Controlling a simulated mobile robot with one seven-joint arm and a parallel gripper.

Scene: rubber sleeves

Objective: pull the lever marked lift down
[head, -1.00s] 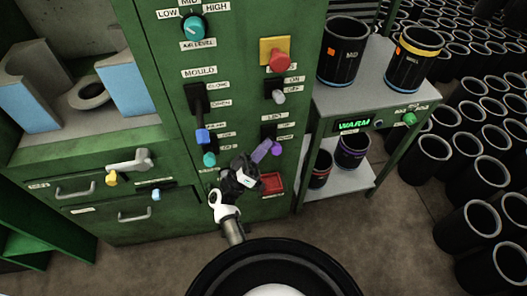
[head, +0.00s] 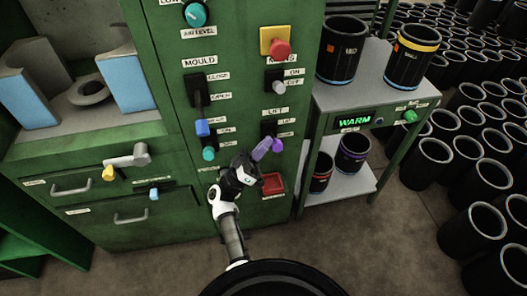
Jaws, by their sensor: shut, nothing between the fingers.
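The lift lever (head: 276,146) has a purple knob and sticks out from the green panel, below a plate marked LIFT, with an UP label beside it. My gripper (head: 261,150) is shut, with its purple-tinted fingers just left of the knob. They look close to it, but I cannot tell whether they touch. The lever's lower label is partly hidden behind the gripper and knob.
A red button (head: 280,49) and a grey switch (head: 278,87) are above. A shelf (head: 340,98) with black sleeves stands right.

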